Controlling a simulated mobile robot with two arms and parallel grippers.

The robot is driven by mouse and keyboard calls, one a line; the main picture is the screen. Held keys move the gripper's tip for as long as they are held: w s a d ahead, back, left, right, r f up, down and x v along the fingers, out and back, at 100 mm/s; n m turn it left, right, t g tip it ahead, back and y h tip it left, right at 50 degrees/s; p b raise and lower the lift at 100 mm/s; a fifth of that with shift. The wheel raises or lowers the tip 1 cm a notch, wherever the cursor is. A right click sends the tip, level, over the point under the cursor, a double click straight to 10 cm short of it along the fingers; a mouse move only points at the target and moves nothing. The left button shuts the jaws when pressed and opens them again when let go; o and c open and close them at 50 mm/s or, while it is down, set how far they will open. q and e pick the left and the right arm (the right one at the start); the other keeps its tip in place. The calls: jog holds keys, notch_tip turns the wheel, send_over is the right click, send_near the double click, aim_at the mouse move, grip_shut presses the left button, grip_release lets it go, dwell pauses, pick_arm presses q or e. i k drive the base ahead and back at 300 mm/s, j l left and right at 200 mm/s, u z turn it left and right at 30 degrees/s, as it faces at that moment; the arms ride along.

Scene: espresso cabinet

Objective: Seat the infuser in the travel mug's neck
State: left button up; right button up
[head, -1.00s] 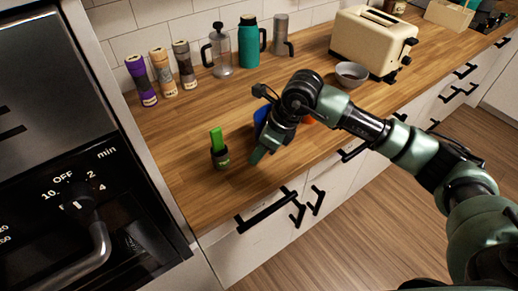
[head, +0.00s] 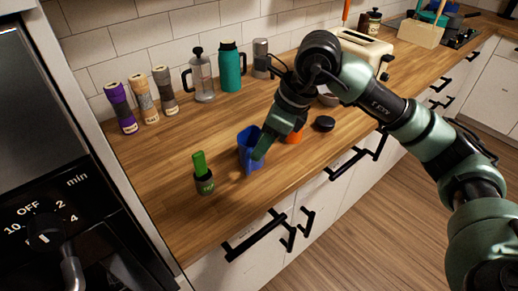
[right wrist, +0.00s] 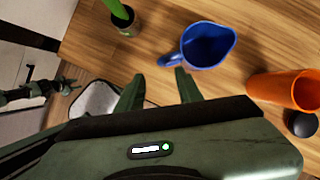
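An upright green piece stands in a small dark holder with a green label (head: 203,182), probably the infuser; it also shows in the right wrist view (right wrist: 122,18). A tapered orange vessel (right wrist: 284,89), possibly the travel mug, is partly behind my right gripper in the head view (head: 293,137). Its neck is not clearly visible. My right gripper (head: 262,146) is open and empty, above the counter by the blue jug (head: 248,152). In the right wrist view its two fingers (right wrist: 158,84) are apart, short of the jug's handle. A dark arm-like shape (right wrist: 58,86), probably my left gripper, is too small to read.
A black round lid (head: 324,124) lies right of the orange vessel. Shakers (head: 142,100), a press pot (head: 203,76), a teal bottle (head: 230,68) and a toaster (head: 364,52) line the back. The counter's front left is mostly clear.

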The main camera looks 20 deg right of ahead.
aim_at(293, 138)
jog(key=z, duration=0.9)
